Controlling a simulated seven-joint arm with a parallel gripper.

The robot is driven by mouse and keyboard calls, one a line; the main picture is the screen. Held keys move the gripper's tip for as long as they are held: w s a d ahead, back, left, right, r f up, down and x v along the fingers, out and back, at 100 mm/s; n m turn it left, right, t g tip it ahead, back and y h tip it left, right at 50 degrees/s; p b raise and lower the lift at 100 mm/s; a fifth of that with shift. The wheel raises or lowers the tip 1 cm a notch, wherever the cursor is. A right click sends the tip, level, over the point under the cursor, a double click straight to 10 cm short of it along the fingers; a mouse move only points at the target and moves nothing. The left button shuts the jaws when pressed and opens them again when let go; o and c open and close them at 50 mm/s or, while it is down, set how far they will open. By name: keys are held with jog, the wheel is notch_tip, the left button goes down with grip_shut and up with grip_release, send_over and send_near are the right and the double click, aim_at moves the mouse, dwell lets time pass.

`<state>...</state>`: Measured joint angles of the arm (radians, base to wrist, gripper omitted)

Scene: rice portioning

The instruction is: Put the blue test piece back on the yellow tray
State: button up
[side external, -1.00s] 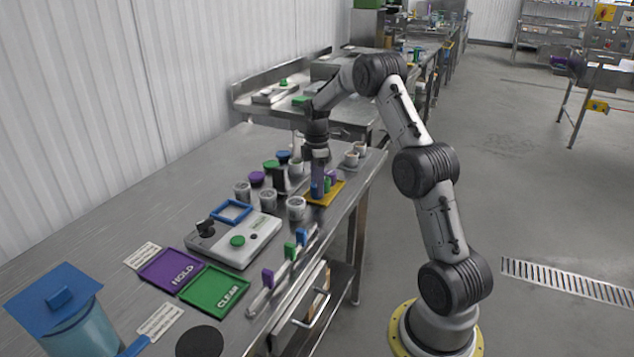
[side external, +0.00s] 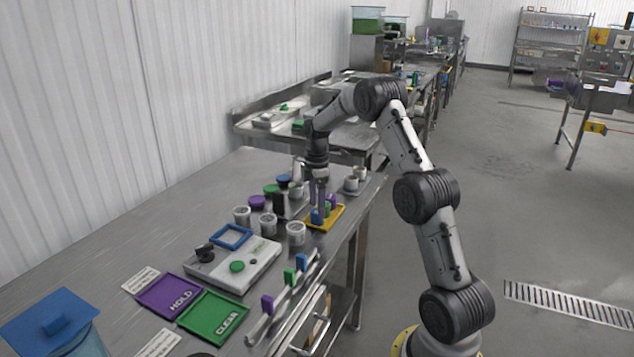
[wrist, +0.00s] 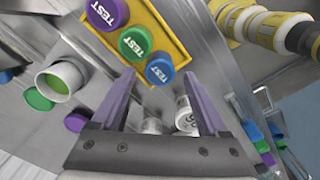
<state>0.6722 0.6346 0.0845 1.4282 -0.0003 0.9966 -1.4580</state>
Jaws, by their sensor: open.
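The yellow tray (side external: 340,213) sits near the right edge of the steel table. The blue test piece (side external: 316,215) stands upright on it, beside the green test piece (side external: 326,209) and the purple test piece (side external: 333,201). In the wrist view, the blue piece (wrist: 160,70) lies at the end of a row with the green (wrist: 135,43) and purple (wrist: 108,13) pieces on the yellow tray (wrist: 163,18). My gripper (side external: 318,204) is just above the blue piece, pointing down. In the wrist view, its purple fingers (wrist: 161,74) are apart with nothing held between them.
Grey cups (side external: 296,233) and coloured lids (side external: 257,202) stand left of the tray. A grey device (side external: 225,268), a rail with coloured clips (side external: 288,275), and the purple HOLD (side external: 168,296) and green CLEAR (side external: 213,317) trays are nearer the camera.

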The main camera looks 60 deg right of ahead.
notch_tip(320, 180, up, 10)
jog(key=s+a+r+m+t, duration=0.1)
jog(key=s+a+r+m, duration=0.15)
jog(key=a+r, duration=0.45)
jog(key=s+a+r+m+t, duration=0.1)
jog(key=s+a+r, duration=0.25)
jog(key=a, duration=0.85)
jog(key=s+a+f+m+t, duration=0.1)
jog(key=s+a+f+m, duration=0.1)
jog(key=s+a, duration=0.4)
jog(key=s+a+f+m+t, duration=0.2)
jog(key=s+a, duration=0.5)
jog(key=s, duration=0.4)
jog(key=shift+s+f+m+t, duration=0.3)
jog(key=shift+f+m, duration=0.1)
jog(key=shift+m, duration=0.35)
